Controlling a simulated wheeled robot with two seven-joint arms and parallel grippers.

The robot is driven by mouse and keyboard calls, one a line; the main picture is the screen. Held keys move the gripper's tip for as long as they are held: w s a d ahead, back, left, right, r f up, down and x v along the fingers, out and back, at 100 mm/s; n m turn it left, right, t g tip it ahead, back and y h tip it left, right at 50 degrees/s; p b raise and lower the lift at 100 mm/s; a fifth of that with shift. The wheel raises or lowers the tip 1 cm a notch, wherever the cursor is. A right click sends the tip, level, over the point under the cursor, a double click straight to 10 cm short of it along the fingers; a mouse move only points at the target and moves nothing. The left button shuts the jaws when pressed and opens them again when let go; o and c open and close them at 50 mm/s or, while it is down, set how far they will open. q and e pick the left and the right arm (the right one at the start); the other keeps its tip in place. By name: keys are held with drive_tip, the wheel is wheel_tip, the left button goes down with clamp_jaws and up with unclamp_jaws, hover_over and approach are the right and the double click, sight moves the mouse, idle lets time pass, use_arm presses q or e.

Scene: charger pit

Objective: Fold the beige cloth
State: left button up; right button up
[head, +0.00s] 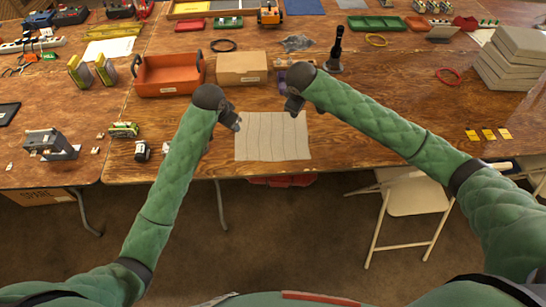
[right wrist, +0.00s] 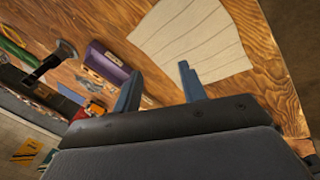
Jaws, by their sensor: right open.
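The beige cloth (head: 272,137) lies flat and spread out near the front edge of the wooden table, with faint stripes across it. It also shows in the right wrist view (right wrist: 190,38), beyond the fingers. My left gripper (head: 234,122) hangs at the cloth's upper left edge, apart from it as far as I can tell; its fingers are too small to read. My right gripper (head: 292,106) is above the cloth's upper right corner. In the right wrist view its two fingers (right wrist: 160,88) stand apart with nothing between them.
An orange-red bin (head: 168,88) and a cardboard box (head: 242,80) stand behind the cloth. A black stand (head: 336,62) and a purple item (right wrist: 108,62) are near my right gripper. Bare table lies right of the cloth.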

use_arm(q)
wheel_tip(320, 180, down, 5)
drive_tip(key=w+m+g, duration=0.1)
drive_tip(key=g, duration=0.1)
use_arm(e)
drive_tip(key=d+f+g, duration=0.2)
drive_tip(key=d+f, duration=0.2)
drive_tip(key=f, duration=0.4)
use_arm(q)
drive_tip(key=m+h, duration=0.1)
drive_tip(key=m, duration=0.2)
hover_over(241, 155)
wheel_tip(241, 155, down, 5)
use_arm(e)
drive_tip(key=g, duration=0.3)
hover_over(304, 155)
wheel_tip(304, 155, down, 6)
use_arm(q)
drive_tip(key=shift+g, duration=0.3)
drive_tip(key=shift+s+a+f, duration=0.1)
drive_tip(key=shift+f, duration=1.05)
drive_tip(key=shift+s+a+f, duration=0.1)
drive_tip(key=shift+s+f, duration=0.05)
drive_tip(key=shift+f, duration=1)
drive_tip(key=shift+s+a+f, duration=0.1)
drive_tip(key=shift+f, duration=1.05)
use_arm(e)
drive_tip(key=shift+y, duration=0.3)
drive_tip(key=shift+w+f, duration=0.1)
drive_tip(key=shift+f, duration=3.25)
